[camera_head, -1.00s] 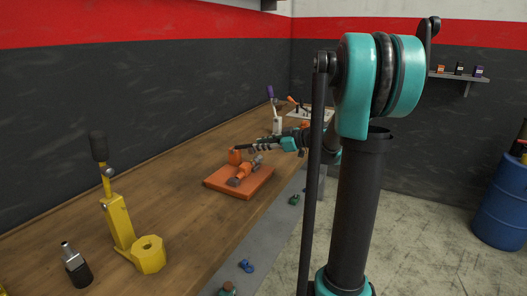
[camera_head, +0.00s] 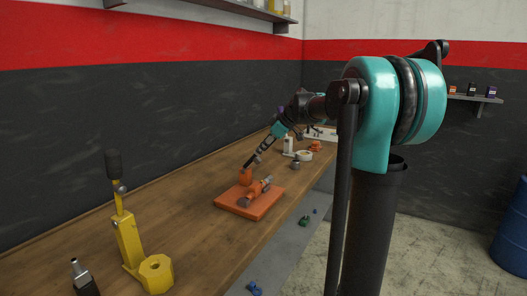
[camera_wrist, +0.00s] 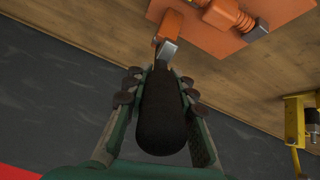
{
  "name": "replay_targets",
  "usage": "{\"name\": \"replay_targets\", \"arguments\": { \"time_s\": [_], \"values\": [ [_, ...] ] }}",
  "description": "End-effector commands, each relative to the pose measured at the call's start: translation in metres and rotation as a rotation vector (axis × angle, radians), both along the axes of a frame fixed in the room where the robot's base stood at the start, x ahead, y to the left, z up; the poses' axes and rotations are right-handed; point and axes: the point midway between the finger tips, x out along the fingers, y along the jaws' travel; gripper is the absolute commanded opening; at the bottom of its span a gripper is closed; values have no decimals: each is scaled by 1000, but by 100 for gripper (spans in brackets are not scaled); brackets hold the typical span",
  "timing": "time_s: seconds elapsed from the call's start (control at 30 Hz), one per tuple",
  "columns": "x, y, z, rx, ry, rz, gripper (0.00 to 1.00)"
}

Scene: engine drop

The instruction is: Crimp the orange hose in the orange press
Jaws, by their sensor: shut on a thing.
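The orange press (camera_head: 246,176) stands upright on an orange base board (camera_head: 232,207) on the bench. A grey metal part (camera_wrist: 166,51) joins the grip to the orange press body (camera_wrist: 171,26). The lever slants up and to the right from the press. Whether the hose is inside the press is unclear.
A yellow press (camera_head: 128,240) with a black grip and a black-and-silver object (camera_head: 84,278) stand at the near left. A white round item (camera_head: 303,155) stands behind the board.

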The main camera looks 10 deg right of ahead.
Motion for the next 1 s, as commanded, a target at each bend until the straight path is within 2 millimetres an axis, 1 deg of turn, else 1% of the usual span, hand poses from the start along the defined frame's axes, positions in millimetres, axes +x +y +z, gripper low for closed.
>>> {"name": "replay_targets", "arguments": {
  "time_s": [0.37,0.4,0.5,0.6,0.87,1.0],
  "values": [
    [1,1,0,-2,2,0,0],
    [1,1,0,-2,2,0,25],
    [1,1,0,-2,2,0,37],
    [1,1,0,-2,2,0,47],
    [0,0,0,-2,2,0,47],
    [-2,-4,6,-2,2,-1,47]
  ]
}}
